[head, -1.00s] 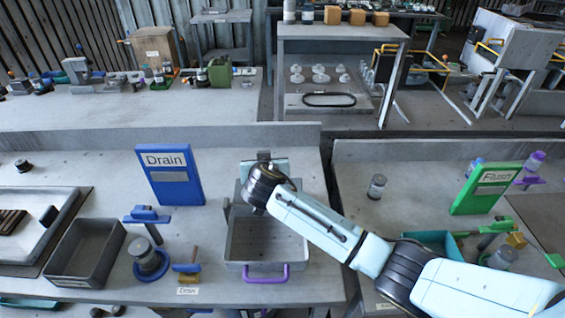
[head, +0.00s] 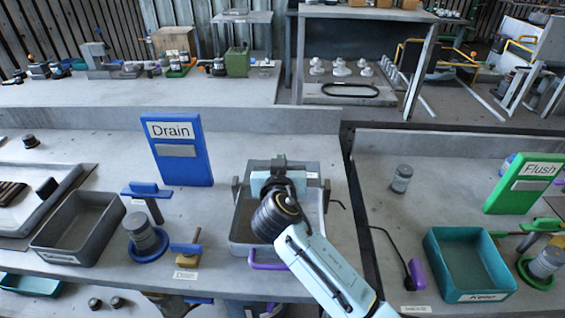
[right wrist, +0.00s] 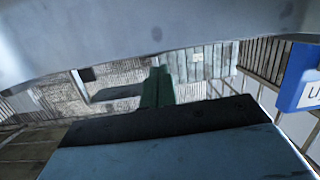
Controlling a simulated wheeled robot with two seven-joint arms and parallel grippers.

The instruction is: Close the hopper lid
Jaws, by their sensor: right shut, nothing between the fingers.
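The grey hopper (head: 234,232) stands on the near bench with a purple handle (head: 265,266) at its front. Its open inside shows beside my arm. A grey plate (head: 312,170) shows at its back, behind my gripper; I cannot tell for certain that it is the lid. My right gripper (head: 281,164) is shut and empty at the back of the hopper, pointing away from me. I cannot tell whether it touches the plate. In the right wrist view a grey surface (right wrist: 150,30) crosses the top, close to the camera. My left gripper is not in view.
A blue Drain sign (head: 178,165) stands left of the hopper, with a grey bin (head: 66,248) and a blue-based jar (head: 146,240) nearer. Right, across a gap, are a teal bin (head: 437,262), a grey jar (head: 401,178) and a green Flush sign (head: 515,190).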

